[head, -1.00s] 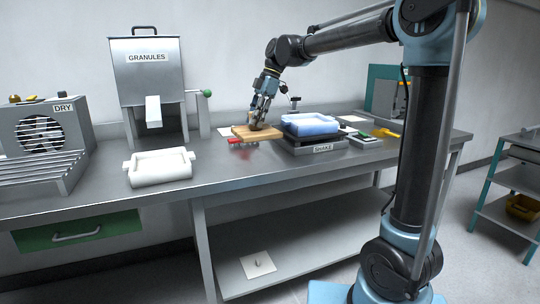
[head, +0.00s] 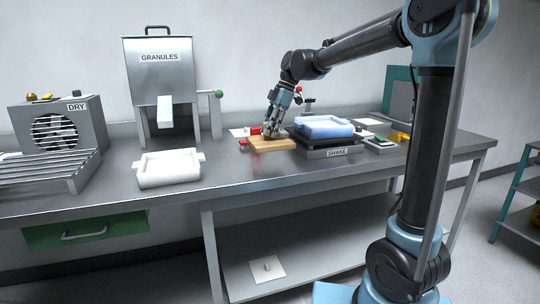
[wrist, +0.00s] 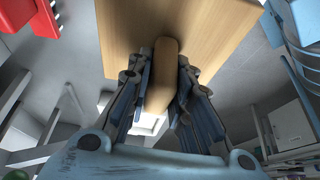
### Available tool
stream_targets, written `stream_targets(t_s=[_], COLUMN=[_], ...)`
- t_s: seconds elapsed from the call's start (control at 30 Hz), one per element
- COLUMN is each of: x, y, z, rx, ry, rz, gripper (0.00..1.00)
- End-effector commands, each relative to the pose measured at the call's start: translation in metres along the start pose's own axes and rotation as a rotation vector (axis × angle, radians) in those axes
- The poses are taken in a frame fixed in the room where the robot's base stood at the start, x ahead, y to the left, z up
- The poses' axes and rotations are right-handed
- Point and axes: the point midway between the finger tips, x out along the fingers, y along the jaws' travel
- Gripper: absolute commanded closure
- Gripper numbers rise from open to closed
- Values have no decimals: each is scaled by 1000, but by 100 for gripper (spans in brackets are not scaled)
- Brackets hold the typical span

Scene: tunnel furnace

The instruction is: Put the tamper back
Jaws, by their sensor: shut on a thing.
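The tamper is a flat wooden board (head: 285,144) with a rounded wooden handle (wrist: 164,65). In the head view it is above or on the bench, left of the blue tray; I cannot tell whether it touches the bench. My gripper (head: 271,136) is shut on the handle, with the board below it. In the wrist view the fingers (wrist: 163,95) lie on both sides of the handle, and the board (wrist: 220,30) fills the upper middle.
Red pieces (head: 255,131) are close to the board's left and back. The blue tray (head: 322,127) sits on the SHAKE unit (head: 325,152) to the right. A white mould (head: 168,179) stands left on the bench (head: 110,188). A white plate (head: 267,269) lies on the lower shelf.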

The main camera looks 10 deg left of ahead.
Motion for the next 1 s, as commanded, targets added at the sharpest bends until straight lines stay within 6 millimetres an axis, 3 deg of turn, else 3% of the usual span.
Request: stream_targets(t_s=[0.1, 0.37, 0.63, 1.0], x=[17, 33, 64, 69], y=[0, 0, 0, 0], z=[7, 14, 27, 28], rx=[0, 0, 0, -1], ry=[0, 0, 0, 0], rz=[0, 0, 0, 0], gripper=[99, 99, 99, 99])
